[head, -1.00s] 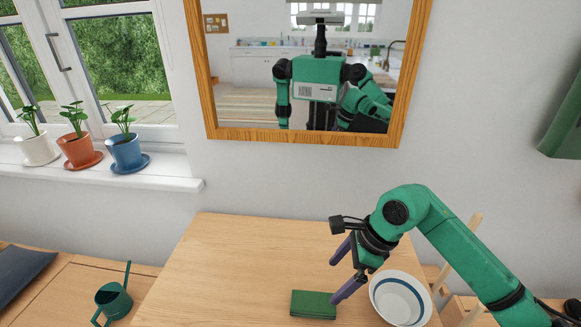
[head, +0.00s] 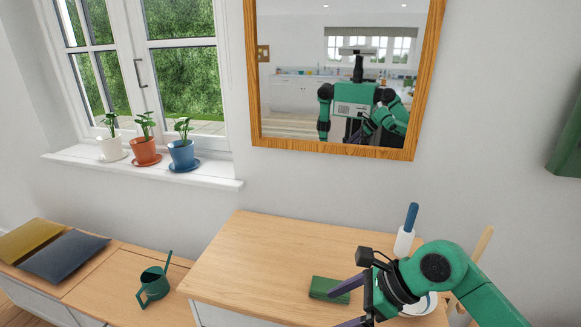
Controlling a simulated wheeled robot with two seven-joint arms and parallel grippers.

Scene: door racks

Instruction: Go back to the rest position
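My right arm comes in from the lower right, and my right gripper (head: 335,310) is over the wooden table (head: 250,262). Its two purple fingers are spread apart, with nothing seen between them. The upper finger overlaps the flat green block-like item (head: 322,290) in the picture; I cannot tell whether they touch. A white bowl (head: 428,303) is mostly hidden behind the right arm. My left gripper is not in view. My body and arms show small in the mirror (head: 432,60).
A blue-handled white roller-like item (head: 405,238) and a wooden rod (head: 482,242) stand near the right arm. A watering can (head: 154,283) and cushions (head: 62,255) sit on the low bench at left. Potted plants (head: 145,148) line the sill. The table's left part is clear.

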